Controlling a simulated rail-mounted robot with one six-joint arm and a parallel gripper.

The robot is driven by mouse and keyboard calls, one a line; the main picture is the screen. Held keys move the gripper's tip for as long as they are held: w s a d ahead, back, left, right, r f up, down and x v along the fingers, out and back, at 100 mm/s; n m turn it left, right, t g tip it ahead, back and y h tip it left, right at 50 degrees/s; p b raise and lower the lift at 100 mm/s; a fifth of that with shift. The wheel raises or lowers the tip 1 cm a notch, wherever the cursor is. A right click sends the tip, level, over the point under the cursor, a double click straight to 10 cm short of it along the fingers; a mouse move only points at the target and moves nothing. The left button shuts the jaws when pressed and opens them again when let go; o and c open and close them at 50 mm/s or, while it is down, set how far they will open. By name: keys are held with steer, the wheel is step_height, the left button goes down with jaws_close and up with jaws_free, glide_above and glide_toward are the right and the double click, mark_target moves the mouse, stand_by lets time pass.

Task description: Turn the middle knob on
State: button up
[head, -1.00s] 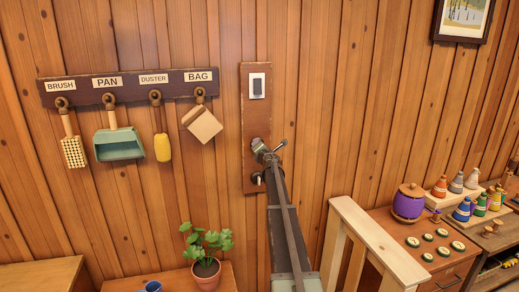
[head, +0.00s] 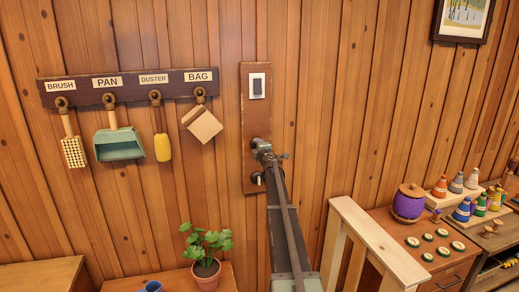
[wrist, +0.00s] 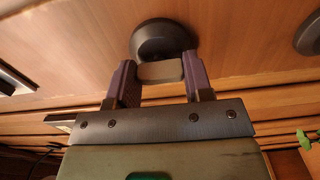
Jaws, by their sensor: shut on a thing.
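A dark wooden panel (head: 248,115) on the plank wall carries a switch at its top and two dark knobs below. The middle knob (head: 254,142) is mostly hidden behind my gripper (head: 262,149) in the head view. In the wrist view, its round dark base (wrist: 165,36) lies against the panel, and its grey grip bar (wrist: 160,72) sits between the two purple-grey fingers. My gripper is shut on that bar.
The dark switch (head: 257,87) sits on a white plate above. A labelled rack (head: 130,85) with hanging brush, pan, duster and bag is to the left. A potted plant (head: 206,268) stands below. A pale wooden frame (head: 375,240) and a purple jar (head: 408,203) are at right.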

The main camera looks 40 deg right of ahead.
stand_by(0.4)
steer(key=o, duration=0.9)
steer(key=shift+s, duration=0.1)
steer(key=v, duration=1)
steer(key=shift+s+a, duration=0.1)
steer(key=shift+s, duration=0.2)
